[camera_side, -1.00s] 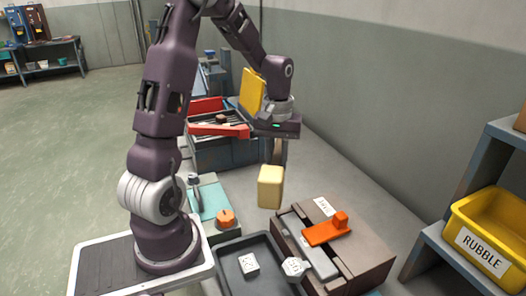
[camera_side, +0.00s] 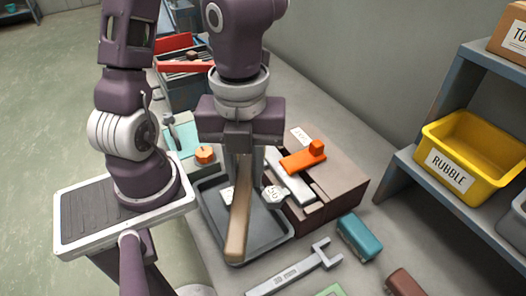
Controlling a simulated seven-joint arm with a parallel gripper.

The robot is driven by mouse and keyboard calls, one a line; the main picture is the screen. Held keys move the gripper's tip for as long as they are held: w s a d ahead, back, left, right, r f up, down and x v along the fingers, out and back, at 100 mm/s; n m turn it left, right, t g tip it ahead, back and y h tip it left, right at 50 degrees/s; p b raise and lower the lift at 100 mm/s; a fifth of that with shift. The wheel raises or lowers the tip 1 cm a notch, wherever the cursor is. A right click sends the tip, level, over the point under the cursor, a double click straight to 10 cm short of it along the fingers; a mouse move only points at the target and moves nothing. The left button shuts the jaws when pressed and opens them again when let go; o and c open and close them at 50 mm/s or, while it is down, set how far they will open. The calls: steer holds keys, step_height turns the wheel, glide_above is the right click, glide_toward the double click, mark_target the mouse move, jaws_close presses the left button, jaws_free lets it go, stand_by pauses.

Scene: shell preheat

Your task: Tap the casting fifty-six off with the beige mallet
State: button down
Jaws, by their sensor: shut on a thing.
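My gripper (camera_side: 246,160) is shut on the beige mallet's wooden handle (camera_side: 240,210), which slants down over the tray toward the camera. The mallet's block-shaped head cannot be made out. A pale eight-sided casting (camera_side: 275,195) with a dark number sits at the near end of a grey bar, by the tray's right side; its number is too small to read surely. A second pale casting (camera_side: 227,194) lies in the dark tray (camera_side: 268,246), partly hidden by the handle. I cannot tell whether the mallet touches either casting.
A brown block (camera_side: 340,185) with an orange lever (camera_side: 303,158) stands right of the tray. A wrench (camera_side: 298,274), a teal block (camera_side: 359,237) and a dark red block (camera_side: 405,283) lie in front. A yellow RUBBLE bin (camera_side: 470,155) sits on the right shelf.

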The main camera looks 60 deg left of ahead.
steer(key=shift+s+d+f+m, duration=0.15)
steer(key=shift+s+f+m, duration=0.25)
steer(key=shift+f+m, duration=0.5)
steer(key=shift+s+d+f+m, duration=0.15)
steer(key=shift+s+f+m, duration=0.2)
steer(key=shift+f+m, duration=0.5)
steer(key=shift+s+d+f+m, duration=0.15)
steer(key=shift+s+f+m, duration=0.25)
steer(key=shift+f+m, duration=0.5)
steer(key=shift+r, duration=0.2)
step_height(320, 180, down, 7)
step_height(320, 180, up, 11)
steer(key=shift+r, duration=0.15)
